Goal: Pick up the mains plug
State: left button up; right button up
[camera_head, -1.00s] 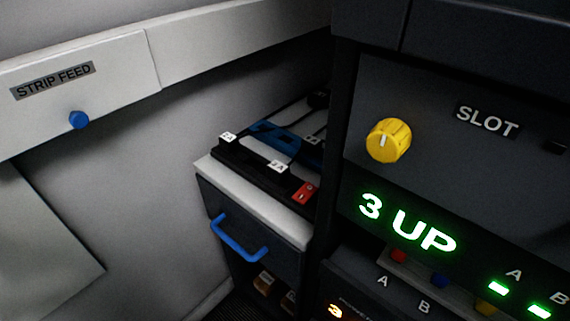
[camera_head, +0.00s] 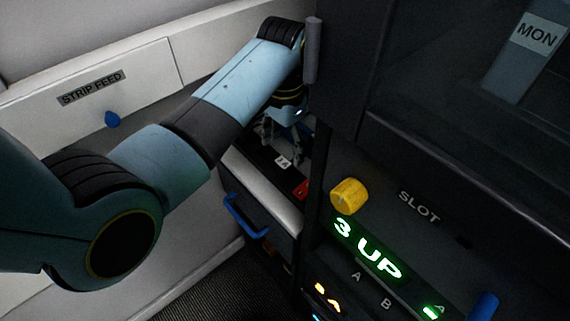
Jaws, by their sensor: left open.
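My left arm reaches in from the left across the view. My left gripper (camera_head: 282,140) points down over the back of the counter and is open, with its fingers apart above the dark power strip (camera_head: 263,157). The strip has a red switch (camera_head: 301,189) and a white label (camera_head: 282,161) at its near end. I cannot make out the mains plug; the arm, the gripper and the dark cabinet hide much of the counter's back. My right gripper is not in view.
The counter's pale edge (camera_head: 262,198) stands over a drawer with a blue handle (camera_head: 245,217). A dark cabinet with a yellow knob (camera_head: 349,196) and a lit 3 UP display (camera_head: 367,250) closes in on the right. A grey handle (camera_head: 313,50) is close beside my left wrist.

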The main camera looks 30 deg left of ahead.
aim_at(283, 162)
pick_arm(q)
jog(key=f, duration=0.6)
jog(key=shift+a+f, duration=0.2)
jog(key=shift+f, duration=0.1)
jog(key=c, duration=1.3)
jog(key=shift+r, duration=0.2)
notch_tip(283, 162, up, 10)
jog(key=shift+f+p, duration=0.15)
jog(key=shift+p, duration=0.3)
notch_tip(283, 162, up, 4)
jog(key=p, duration=0.4)
jog(key=shift+f+p, duration=0.25)
jog(key=shift+p, duration=0.15)
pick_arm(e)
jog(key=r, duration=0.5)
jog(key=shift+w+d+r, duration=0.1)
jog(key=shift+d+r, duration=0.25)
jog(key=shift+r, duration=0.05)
